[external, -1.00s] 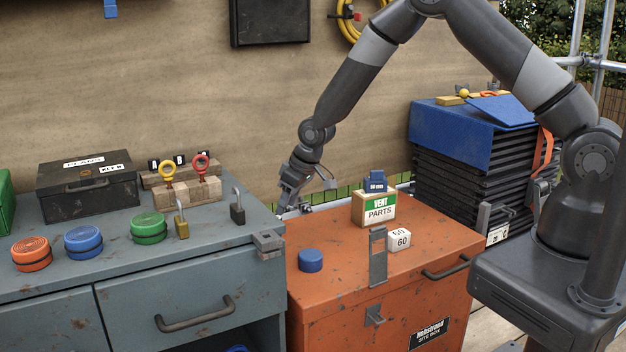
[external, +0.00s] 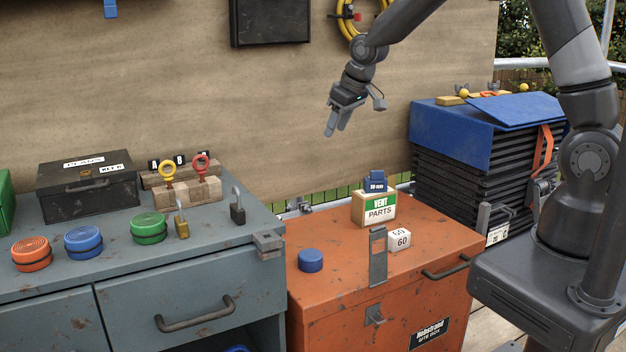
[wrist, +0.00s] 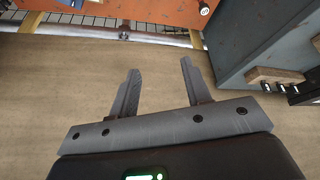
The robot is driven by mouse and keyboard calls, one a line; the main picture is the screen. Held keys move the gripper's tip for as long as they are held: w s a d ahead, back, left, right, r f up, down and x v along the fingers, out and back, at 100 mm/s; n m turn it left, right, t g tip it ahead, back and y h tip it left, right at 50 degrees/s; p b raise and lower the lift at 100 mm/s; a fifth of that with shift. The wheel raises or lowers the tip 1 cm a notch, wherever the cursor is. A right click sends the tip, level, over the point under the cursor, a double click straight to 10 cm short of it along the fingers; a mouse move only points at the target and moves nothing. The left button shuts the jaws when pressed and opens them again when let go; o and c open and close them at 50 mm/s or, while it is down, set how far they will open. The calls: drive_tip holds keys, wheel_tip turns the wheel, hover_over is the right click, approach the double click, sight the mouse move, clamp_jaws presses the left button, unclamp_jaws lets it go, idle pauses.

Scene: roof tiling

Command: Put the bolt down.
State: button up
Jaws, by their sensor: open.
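My gripper (external: 336,132) hangs in the air in front of the plywood wall, above the gap between the grey cabinet and the orange box. In the wrist view, its two fingers (wrist: 160,67) stand apart with nothing between them. I cannot clearly make out a loose bolt in either view. A pale metal rail (external: 322,206) runs low behind the orange box. A small dark fitting (wrist: 123,37) sits on that rail in the wrist view; it is too small to tell whether it is the bolt.
The orange site box (external: 340,262) bears a VENT PARTS carton (external: 375,210), a white block (external: 399,239) and a blue cylinder (external: 310,261). The grey cabinet (external: 200,258) holds coloured round tins, padlocks and a black case (external: 86,190). Black trays (external: 450,160) stand stacked at right.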

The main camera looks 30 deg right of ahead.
drive_tip(key=s+d+r+m, duration=0.1)
drive_tip(key=s+d+r, duration=0.4)
drive_tip(key=d+r, duration=0.35)
drive_tip(key=s+d+r+m, duration=0.1)
drive_tip(key=s+d, duration=0.3)
drive_tip(key=s, duration=0.4)
drive_tip(key=s+d+r+m+h, duration=0.1)
drive_tip(key=s+d+r, duration=0.3)
drive_tip(key=s, duration=0.4)
drive_tip(key=s+d+r+m+t, duration=0.1)
drive_tip(key=s+d+r+m, duration=0.1)
drive_tip(key=s+d, duration=0.3)
drive_tip(key=s+r, duration=0.1)
drive_tip(key=s, duration=0.2)
drive_tip(key=shift+s+r+h, duration=0.2)
drive_tip(key=shift+s+h, duration=0.1)
drive_tip(key=shift+h, duration=0.1)
